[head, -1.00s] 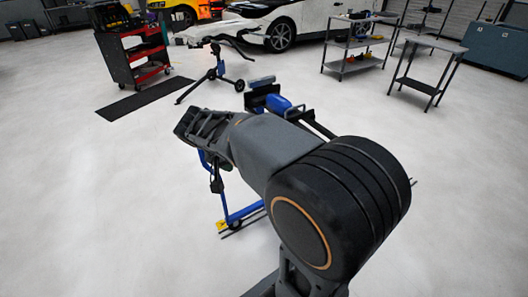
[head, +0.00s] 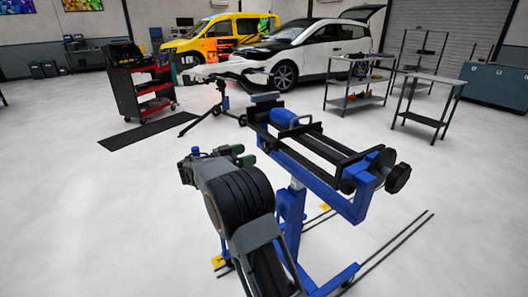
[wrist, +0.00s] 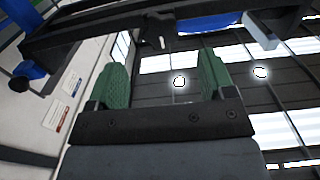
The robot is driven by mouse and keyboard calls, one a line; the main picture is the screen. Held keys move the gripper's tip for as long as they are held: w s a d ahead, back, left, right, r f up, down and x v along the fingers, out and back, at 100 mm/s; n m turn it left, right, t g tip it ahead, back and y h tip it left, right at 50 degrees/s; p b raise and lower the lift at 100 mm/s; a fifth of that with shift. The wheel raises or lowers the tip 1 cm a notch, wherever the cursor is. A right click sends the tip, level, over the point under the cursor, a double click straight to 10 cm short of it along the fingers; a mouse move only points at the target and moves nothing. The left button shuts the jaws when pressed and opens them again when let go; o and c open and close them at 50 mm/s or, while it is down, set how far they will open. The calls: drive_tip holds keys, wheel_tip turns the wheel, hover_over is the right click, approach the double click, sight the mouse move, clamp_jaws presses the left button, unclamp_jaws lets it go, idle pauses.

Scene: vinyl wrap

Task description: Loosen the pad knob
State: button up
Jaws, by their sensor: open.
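A blue stand (head: 291,200) with long black rails stands right of my arm in the head view. A round black lobed knob (head: 398,178) sits at its near right end; I cannot tell whether this is the pad knob. My gripper (head: 244,156) is left of the stand, below the rails, apart from that knob. In the wrist view its green-padded fingers (wrist: 163,72) are spread with nothing between them. A small dark fitting (wrist: 158,38) hangs under a black bar (wrist: 90,38) beyond the fingertips. Another dark round knob (wrist: 18,84) shows at the left edge.
A red tool cart (head: 140,95), a black mat (head: 150,130), a tripod stand (head: 215,105) and metal tables (head: 430,95) stand farther back. The floor at left is clear.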

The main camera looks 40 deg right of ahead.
sight(264, 149)
drive_tip(key=d, duration=0.8)
drive_tip(key=shift+s, duration=0.25)
drive_tip(key=c, duration=0.9)
